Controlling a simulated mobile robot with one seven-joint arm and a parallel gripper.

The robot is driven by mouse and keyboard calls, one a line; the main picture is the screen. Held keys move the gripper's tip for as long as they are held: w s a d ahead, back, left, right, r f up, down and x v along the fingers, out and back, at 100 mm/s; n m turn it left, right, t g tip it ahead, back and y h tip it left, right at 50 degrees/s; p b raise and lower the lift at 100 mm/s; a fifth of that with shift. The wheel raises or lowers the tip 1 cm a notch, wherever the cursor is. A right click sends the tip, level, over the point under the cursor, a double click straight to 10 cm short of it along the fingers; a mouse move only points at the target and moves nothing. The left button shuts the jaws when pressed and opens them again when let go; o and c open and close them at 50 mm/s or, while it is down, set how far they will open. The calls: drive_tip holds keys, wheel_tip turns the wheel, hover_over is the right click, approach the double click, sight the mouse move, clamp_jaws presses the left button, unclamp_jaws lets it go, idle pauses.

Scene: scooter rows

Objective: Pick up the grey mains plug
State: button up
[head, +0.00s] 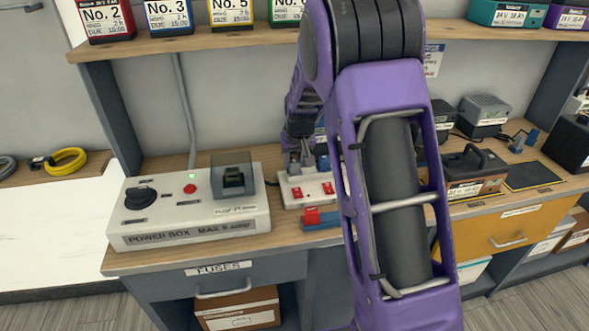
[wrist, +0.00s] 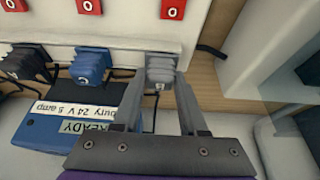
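The grey mains plug (wrist: 160,70) sits at the lower edge of a white socket strip (wrist: 120,22) with red switches. In the wrist view, my gripper (wrist: 161,80) has one finger on each side of the plug, with the tips close against its sides. I cannot tell whether the fingers press on it. A blue plug (wrist: 90,66) and a dark plug (wrist: 25,62) sit along the strip to its left. In the head view, my gripper (head: 300,158) is low over the socket strip (head: 311,188), and my arm hides part of the bench.
A blue 24 V charger box (wrist: 75,128) lies below the plugs, left of my gripper. A white power box (head: 190,210) stands left of the strip. A shelf (head: 250,36) with battery packs runs above.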

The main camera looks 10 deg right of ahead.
clamp_jaws()
